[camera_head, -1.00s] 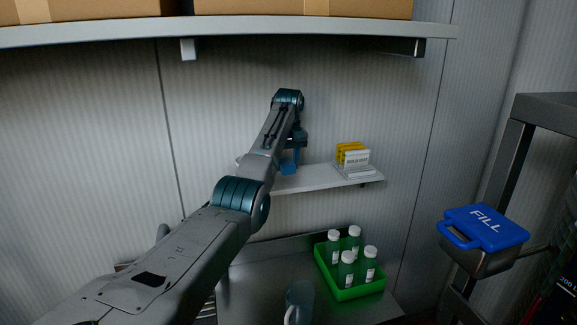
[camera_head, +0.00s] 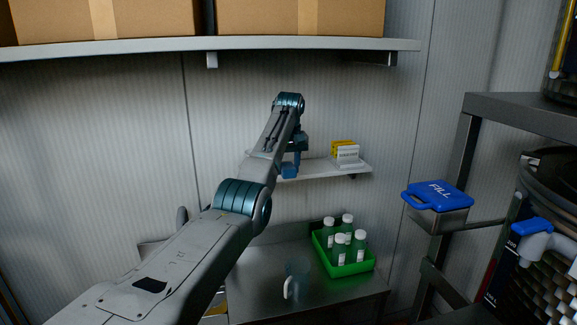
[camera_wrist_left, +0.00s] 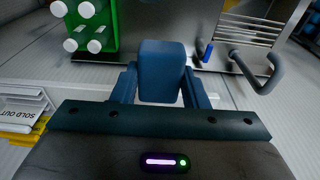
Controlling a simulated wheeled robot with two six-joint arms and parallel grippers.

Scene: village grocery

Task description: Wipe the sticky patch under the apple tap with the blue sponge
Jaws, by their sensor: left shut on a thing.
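My left gripper (camera_head: 290,165) is at the end of the arm reaching to the small wall shelf. It is shut on the blue sponge (camera_wrist_left: 161,70), a dark blue block between the two fingers in the left wrist view. The sponge also shows in the head view (camera_head: 289,172), low at the gripper, in front of the shelf's edge; it looks clear of the shelf. I cannot make out a sticky patch. A blue-and-grey fitting (camera_head: 535,240) at the right edge may be a tap; I cannot tell if it is the apple tap. My right gripper is not in view.
The white wall shelf (camera_head: 318,171) holds cards (camera_head: 346,153). Below, a metal table (camera_head: 325,300) carries a green crate (camera_head: 350,270) of bottles and a clear jug (camera_head: 297,280). A blue "FILL" container (camera_head: 438,195) hangs by the right rack (camera_head: 460,160). Boxes (camera_head: 300,17) fill the top shelf.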

